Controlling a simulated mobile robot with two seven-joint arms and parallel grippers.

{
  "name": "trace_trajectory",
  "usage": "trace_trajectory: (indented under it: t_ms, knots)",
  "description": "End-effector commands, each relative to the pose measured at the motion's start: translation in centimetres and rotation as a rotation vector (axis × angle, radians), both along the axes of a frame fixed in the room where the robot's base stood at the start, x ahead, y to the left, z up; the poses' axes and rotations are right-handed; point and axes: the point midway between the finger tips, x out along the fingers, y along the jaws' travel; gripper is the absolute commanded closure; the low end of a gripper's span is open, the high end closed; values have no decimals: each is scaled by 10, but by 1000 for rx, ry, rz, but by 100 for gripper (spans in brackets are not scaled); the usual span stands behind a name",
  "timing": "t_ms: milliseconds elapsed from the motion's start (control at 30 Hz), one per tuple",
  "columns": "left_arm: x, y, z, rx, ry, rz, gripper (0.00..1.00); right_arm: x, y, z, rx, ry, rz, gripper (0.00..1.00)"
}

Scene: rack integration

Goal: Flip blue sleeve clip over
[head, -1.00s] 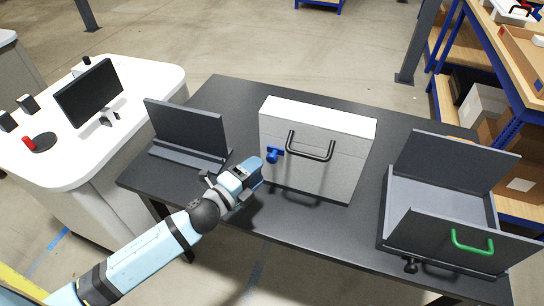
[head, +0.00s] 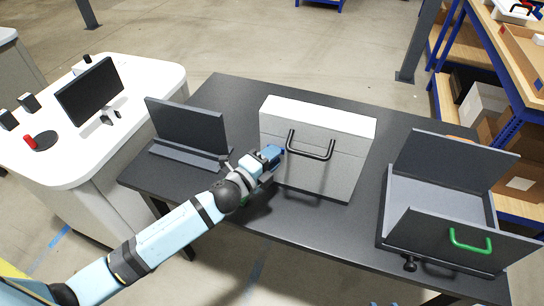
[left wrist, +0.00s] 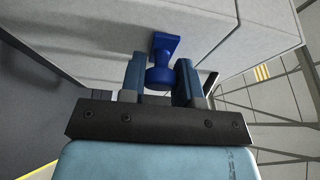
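The blue sleeve clip (left wrist: 160,73) is on the front face of the grey case, with a square plate and a rounded knob in the left wrist view. In the head view my left gripper (head: 275,153) is at the case front, left of its black handle, and mostly hides the clip. In the left wrist view its two blue fingers (left wrist: 160,82) stand apart on either side of the knob. A firm grip on it does not show. My right gripper is not in view.
The grey case (head: 335,172) stands upright on the dark table (head: 290,222), with a black handle (head: 311,147). An open grey case with a green handle (head: 470,242) is at right.

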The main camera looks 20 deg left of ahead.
Motion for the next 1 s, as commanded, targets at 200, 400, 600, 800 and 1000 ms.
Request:
trace_trajectory:
  t_ms: [200, 400, 600, 800, 1000]
  knots:
    - [0, -8, 0, -3, 1, 0, 100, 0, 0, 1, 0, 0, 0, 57]
    - [-1, -37, 0, -2, 1, 0, 100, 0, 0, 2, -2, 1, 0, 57]
    - [-2, -40, 0, -1, 0, -2, 100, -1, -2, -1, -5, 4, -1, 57]
    - [-2, -40, 0, -1, 0, -2, 45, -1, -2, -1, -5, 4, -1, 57]
    - [-2, -39, 0, 0, 0, -1, 45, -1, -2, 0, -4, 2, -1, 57]
